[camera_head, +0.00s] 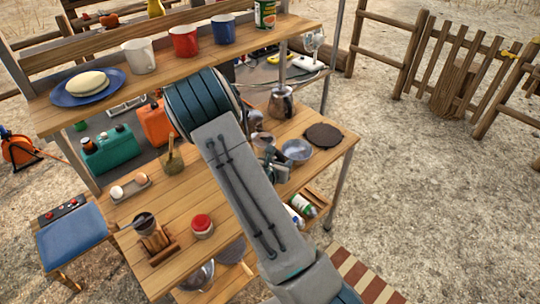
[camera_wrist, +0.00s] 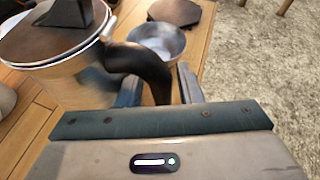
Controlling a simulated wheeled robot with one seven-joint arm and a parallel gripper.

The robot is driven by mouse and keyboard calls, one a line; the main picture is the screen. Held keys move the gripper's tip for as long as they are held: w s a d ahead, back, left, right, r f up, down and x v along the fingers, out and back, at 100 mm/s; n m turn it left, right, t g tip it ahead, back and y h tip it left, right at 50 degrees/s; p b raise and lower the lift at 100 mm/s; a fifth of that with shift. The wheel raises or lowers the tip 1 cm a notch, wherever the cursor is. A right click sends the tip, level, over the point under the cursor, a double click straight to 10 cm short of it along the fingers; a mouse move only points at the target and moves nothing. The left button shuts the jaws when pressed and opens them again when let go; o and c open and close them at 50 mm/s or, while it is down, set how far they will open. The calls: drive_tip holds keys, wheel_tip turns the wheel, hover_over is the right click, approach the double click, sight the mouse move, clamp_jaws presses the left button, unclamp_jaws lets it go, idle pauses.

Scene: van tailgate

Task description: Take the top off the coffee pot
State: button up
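The coffee pot (camera_wrist: 75,80) is large and close at the left of the wrist view, with a pale body that looks blurred. Its dark flat top (camera_wrist: 40,35) with a black knob (camera_wrist: 68,12) is seated on it. A thick black handle curves from the pot's side down between my fingers. My gripper (camera_wrist: 160,92) is open around the handle's lower part, with a gap at the right finger; contact at the left finger is unclear. In the head view my gripper (camera_head: 272,163) is partly hidden by my arm, and the pot near it cannot be made out surely.
A metal bowl (camera_head: 296,151) and a dark round board (camera_head: 323,135) stand just beyond my gripper on the wooden counter (camera_head: 330,160). A metal pitcher (camera_head: 281,104) stands farther back. The upper shelf (camera_head: 130,80) holds mugs and a plate. Open ground lies right.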

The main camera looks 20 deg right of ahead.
clamp_jaws()
drive_tip(key=shift+r, duration=0.1)
